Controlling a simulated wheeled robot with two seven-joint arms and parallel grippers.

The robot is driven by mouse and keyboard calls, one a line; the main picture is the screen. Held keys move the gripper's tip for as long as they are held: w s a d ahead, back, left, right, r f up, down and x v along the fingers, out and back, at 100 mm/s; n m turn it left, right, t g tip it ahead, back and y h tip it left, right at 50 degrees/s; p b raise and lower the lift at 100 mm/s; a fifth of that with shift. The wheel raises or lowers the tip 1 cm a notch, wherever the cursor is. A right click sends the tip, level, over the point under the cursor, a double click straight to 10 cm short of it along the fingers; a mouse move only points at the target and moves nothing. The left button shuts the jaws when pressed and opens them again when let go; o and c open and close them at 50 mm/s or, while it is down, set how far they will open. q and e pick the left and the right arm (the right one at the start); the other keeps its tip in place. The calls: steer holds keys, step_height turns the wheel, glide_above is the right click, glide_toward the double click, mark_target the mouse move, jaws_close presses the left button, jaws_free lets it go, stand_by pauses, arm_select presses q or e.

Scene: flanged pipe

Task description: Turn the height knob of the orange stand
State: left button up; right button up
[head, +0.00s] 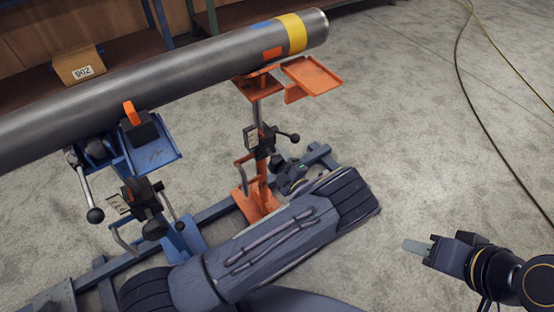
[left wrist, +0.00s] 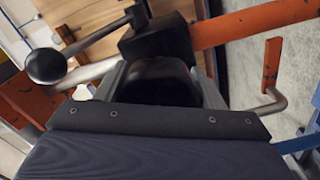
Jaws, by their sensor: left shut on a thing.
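The orange stand (head: 262,172) stands upright near the middle of the head view, under the right end of the grey pipe (head: 180,75). It has a black clamp block with a ball-ended lever (head: 294,137). My left gripper (head: 284,172) reaches the stand's post from the right, below the clamp block. In the left wrist view, its fingers (left wrist: 160,84) close around the sides of the round black height knob (left wrist: 158,72). The knob is mostly hidden in the head view. My right gripper (head: 418,247) is away at the lower right, apart from everything; its finger gap does not show.
A blue stand (head: 150,155) with its own clamp and levers carries the pipe further left. An orange tray (head: 312,75) juts out beside the orange stand's top. Blue base rails lie below. A cardboard box (head: 78,65) sits behind. The right-hand floor is mostly clear, with a cable (head: 470,90).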

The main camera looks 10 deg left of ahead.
mark_target(282, 167)
arm_select(q)
steer(key=shift+f, duration=0.1)
steer(key=o, duration=1)
steer(key=shift+s+d, duration=0.1)
steer(key=v, duration=0.7)
steer(key=shift+s+d, duration=0.25)
